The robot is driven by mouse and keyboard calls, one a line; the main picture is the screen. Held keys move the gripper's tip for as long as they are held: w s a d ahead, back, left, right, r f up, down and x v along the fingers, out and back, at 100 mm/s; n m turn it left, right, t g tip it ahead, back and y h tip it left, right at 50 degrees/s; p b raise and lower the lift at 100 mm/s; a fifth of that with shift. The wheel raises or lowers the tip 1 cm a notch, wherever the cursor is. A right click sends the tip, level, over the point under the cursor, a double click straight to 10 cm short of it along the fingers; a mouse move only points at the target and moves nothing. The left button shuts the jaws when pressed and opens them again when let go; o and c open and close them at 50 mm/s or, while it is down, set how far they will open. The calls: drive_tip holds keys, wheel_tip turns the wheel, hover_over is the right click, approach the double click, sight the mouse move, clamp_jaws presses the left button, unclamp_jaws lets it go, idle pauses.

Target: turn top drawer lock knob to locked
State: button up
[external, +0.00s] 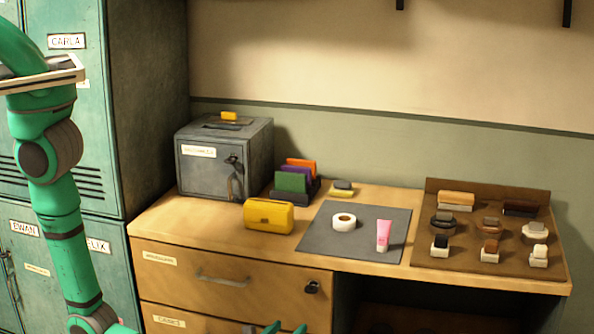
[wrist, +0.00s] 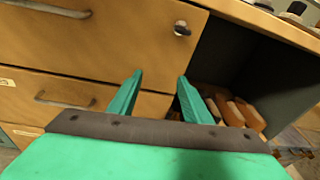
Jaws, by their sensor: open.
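The top drawer (external: 190,285) is a shut wooden front with a bar handle (external: 222,281) and a pale label. Its lock knob (external: 312,287) is small and dark, near the drawer's right end. The knob also shows in the wrist view (wrist: 182,29), with a bright metal part beside a dark part; I cannot tell its lock setting. My gripper (wrist: 158,76) has two green fingers, open and empty. In the external view only the fingertips (external: 285,328) show at the bottom edge.
An open shelf space (wrist: 240,70) with several orange-brown items lies right of the drawers. Green lockers (external: 70,120) stand at left.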

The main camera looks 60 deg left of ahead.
sight(309, 294)
drive_tip(key=d+r+y, duration=0.2)
drive_tip(key=d+r, duration=0.2)
drive_tip(key=r, duration=0.2)
drive_tip(key=x, duration=1.1)
drive_tip(key=shift+w+d+r, duration=0.1)
drive_tip(key=shift+d+r, duration=0.05)
drive_tip(key=shift+r, duration=0.2)
drive_tip(key=c, duration=1.1)
